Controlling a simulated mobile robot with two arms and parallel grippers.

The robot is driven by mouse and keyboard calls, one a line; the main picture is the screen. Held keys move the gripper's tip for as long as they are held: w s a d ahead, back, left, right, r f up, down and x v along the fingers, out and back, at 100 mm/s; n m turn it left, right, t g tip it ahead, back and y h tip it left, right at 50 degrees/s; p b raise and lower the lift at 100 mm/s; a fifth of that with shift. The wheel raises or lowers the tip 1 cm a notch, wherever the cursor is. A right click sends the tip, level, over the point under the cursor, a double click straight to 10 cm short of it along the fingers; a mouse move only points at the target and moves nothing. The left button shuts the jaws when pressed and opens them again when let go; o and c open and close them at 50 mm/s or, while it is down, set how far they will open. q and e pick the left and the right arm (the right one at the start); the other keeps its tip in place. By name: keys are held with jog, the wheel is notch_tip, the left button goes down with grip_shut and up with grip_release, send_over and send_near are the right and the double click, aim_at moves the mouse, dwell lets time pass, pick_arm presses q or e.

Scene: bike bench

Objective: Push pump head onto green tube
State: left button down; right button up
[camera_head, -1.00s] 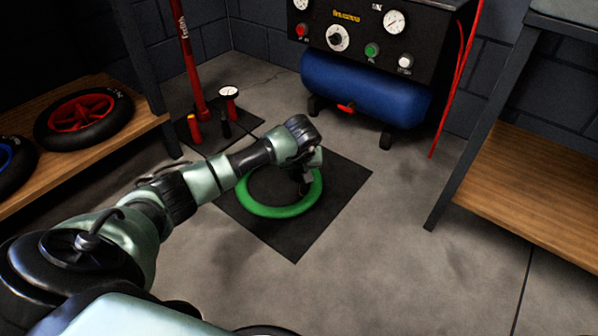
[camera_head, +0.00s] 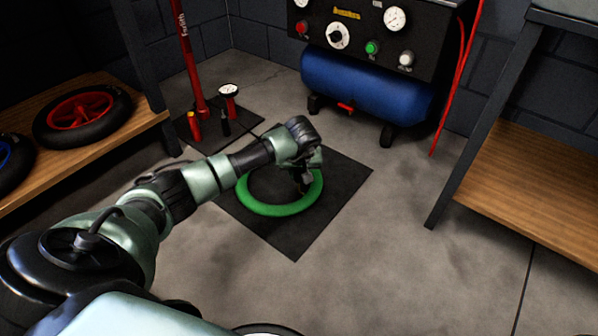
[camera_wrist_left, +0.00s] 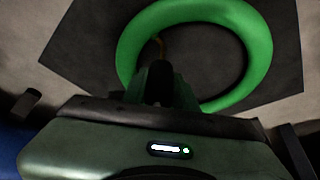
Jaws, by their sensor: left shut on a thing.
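The green tube (camera_head: 268,209) lies flat as a ring on a dark square mat (camera_head: 300,240); it also fills the top of the left wrist view (camera_wrist_left: 262,45). A thin brass-coloured piece, probably the valve (camera_wrist_left: 159,46), shows at its inner left side. My left gripper (camera_head: 305,180) points down at the tube's right inner edge. In the left wrist view its fingers (camera_wrist_left: 158,82) are shut on a small dark thing, probably the pump head (camera_wrist_left: 158,85), close to the brass piece. I cannot tell whether they touch. My right gripper is not in view.
A red floor pump (camera_head: 188,60) with a gauge (camera_head: 228,90) stands behind left. A blue compressor tank (camera_head: 365,85) stands at the back. A shelf with wheels (camera_head: 82,117) is left, a wooden bench shelf (camera_head: 530,185) right. The floor in front is clear.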

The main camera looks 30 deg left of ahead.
pick_arm(q)
jog(key=shift+f+b, duration=0.6)
jog(key=shift+f, duration=0.4)
jog(key=c, duration=1)
grip_release()
jog(key=shift+c, duration=0.2)
